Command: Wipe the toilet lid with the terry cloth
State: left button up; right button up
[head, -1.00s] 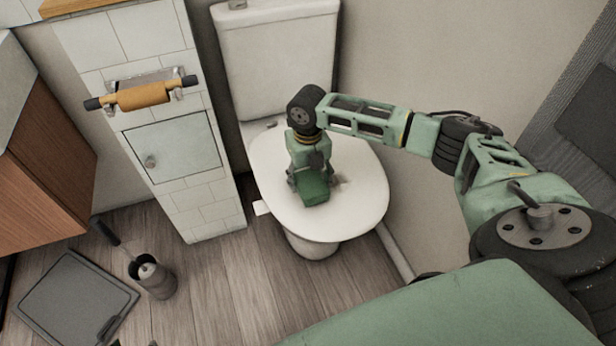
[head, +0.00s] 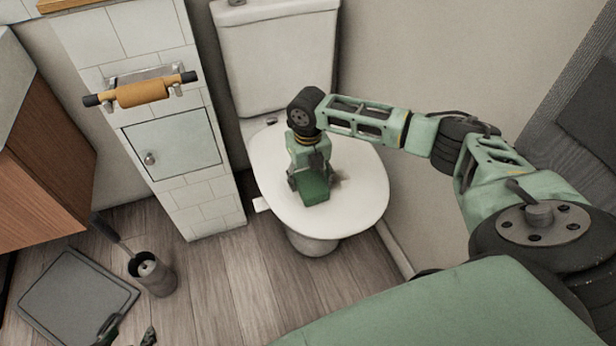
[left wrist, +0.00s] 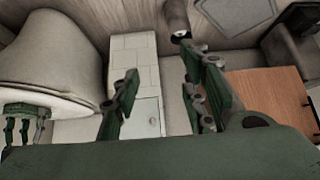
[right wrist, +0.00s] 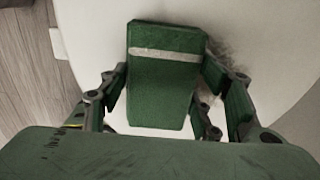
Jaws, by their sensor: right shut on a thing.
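The toilet lid (head: 355,205) is closed, white and rounded. A dark smudge (head: 342,177) marks it just right of the cloth. My right gripper (head: 308,178) is shut on the terry cloth (head: 315,187), a green folded block low over the middle of the lid. In the right wrist view the cloth (right wrist: 165,85) has a pale stripe and sits between the fingers; the lid lies behind it. Whether its underside presses on the lid is hidden. My left gripper (left wrist: 165,90) is open and empty in the left wrist view, its fingers wide apart.
A tiled partition with a cabinet door (head: 172,145) and an orange roll on a holder (head: 143,92) stands left of the toilet. A brush holder (head: 155,275) and a grey floor panel (head: 75,298) are on the floor at lower left. The wall is close on the right.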

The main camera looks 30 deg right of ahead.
aim_at(348, 175)
pick_arm(q)
jog(key=shift+r, duration=0.1)
